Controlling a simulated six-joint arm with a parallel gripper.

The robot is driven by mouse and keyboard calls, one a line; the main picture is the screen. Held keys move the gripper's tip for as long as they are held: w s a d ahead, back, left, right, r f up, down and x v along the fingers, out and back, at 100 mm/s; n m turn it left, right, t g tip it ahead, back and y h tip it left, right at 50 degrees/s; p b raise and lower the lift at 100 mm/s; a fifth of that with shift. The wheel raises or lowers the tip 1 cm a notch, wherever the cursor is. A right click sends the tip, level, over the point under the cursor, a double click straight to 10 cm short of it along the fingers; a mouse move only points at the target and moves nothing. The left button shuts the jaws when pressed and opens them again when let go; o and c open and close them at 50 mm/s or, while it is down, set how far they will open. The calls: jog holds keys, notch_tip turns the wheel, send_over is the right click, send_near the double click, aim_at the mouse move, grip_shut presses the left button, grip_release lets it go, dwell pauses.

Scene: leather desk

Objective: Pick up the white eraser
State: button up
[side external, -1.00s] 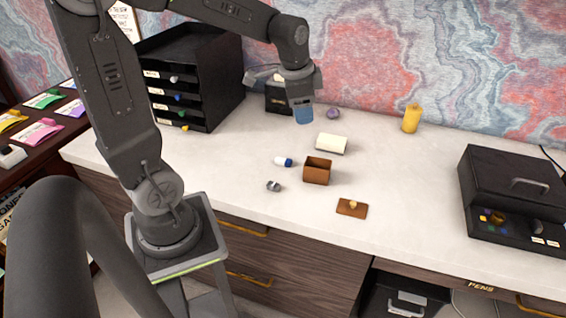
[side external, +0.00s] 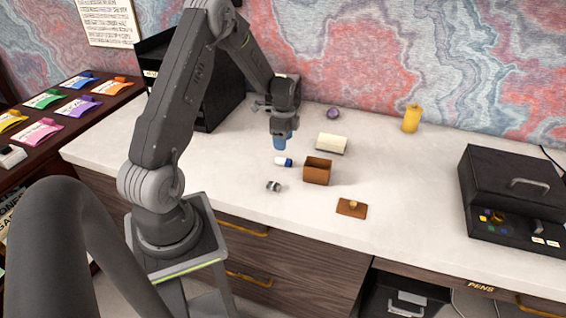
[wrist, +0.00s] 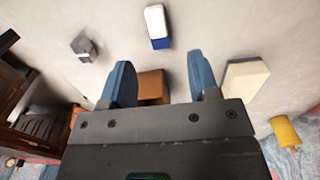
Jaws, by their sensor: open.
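A small white eraser with a blue end (side external: 284,161) lies on the pale desktop, just below the gripper in the side view. In the wrist view the eraser (wrist: 157,22) is at the top centre, beyond the fingertips. My gripper (side external: 280,142) points down above the desk, with blue fingers. In the wrist view its two fingers (wrist: 160,75) are apart with nothing held between them. The gripper and eraser are apart.
A brown open box (side external: 317,171) stands right of the eraser, and a cream block (side external: 332,143) lies behind the box. A small grey object (side external: 274,186) lies in front. A brown lid with a knob (side external: 352,208) and a yellow bottle (side external: 411,118) are farther right.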

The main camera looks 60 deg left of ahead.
aim_at(283, 160)
notch_tip(283, 160, down, 8)
jog(key=shift+s+d+r, duration=0.1)
jog(key=shift+d+r, duration=0.05)
jog(key=c, duration=1)
jog(key=shift+r, duration=0.1)
